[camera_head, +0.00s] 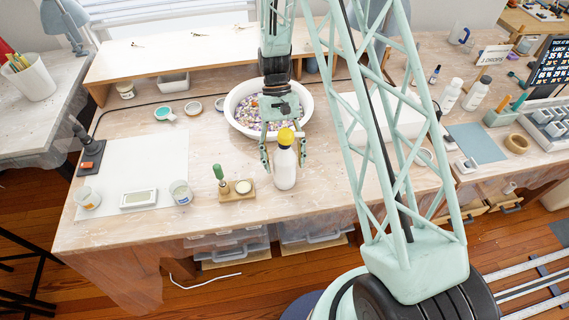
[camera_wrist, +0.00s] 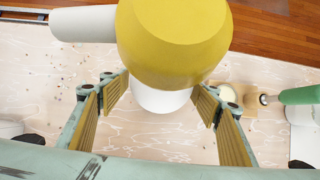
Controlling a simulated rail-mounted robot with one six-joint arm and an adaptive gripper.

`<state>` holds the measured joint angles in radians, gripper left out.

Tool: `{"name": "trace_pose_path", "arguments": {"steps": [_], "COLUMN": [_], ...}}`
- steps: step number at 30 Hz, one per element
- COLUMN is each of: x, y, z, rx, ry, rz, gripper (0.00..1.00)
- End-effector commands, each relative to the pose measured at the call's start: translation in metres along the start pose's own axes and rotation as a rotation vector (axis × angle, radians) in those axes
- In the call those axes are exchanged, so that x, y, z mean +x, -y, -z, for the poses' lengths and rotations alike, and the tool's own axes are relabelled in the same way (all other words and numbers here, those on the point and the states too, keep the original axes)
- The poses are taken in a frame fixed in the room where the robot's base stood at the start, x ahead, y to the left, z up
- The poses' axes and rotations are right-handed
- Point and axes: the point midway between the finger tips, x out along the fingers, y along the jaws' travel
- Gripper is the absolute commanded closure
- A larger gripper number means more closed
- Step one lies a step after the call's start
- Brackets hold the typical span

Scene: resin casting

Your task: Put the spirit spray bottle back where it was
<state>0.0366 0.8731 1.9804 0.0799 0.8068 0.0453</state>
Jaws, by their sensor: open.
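The spirit spray bottle, white with a yellow top, (camera_head: 285,165) stands upright near the front edge of the bench, right of centre. In the wrist view its yellow top (camera_wrist: 175,40) fills the upper middle, with a white nozzle part (camera_wrist: 85,23) pointing left. My gripper (camera_head: 285,160) is open, with one finger on each side of the bottle. In the wrist view the fingers of my gripper (camera_wrist: 160,103) show gaps to the white body between them. The fingers do not look closed on it.
A wooden stand with a green-handled tool (camera_head: 237,190) is just left of the bottle. A white bowl of colourful bits (camera_head: 240,122) stands behind. White bottles (camera_head: 450,95) stand at right.

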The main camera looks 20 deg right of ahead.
Motion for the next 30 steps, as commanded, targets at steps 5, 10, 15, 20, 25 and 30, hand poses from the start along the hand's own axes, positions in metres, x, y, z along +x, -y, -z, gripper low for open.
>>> {"name": "trace_pose_path", "arguments": {"steps": [5, 10, 15, 20, 25, 30], "x": [-0.018, -0.042, -0.067, -0.089, -0.106, -0.113], "y": [0.000, 0.000, 0.000, 0.000, 0.000, 0.000], "z": [0.000, 0.000, 0.000, 0.001, 0.001, 0.000], "rx": [0.000, 0.000, 0.000, 0.000, 0.000, 0.000], "ry": [-0.002, -0.002, -0.002, -0.002, -0.001, 0.001], "rz": [0.000, 0.000, 0.000, 0.000, 0.000, 0.000], "gripper": [0.43, 0.43, 0.43, 0.43, 0.43, 0.43]}}
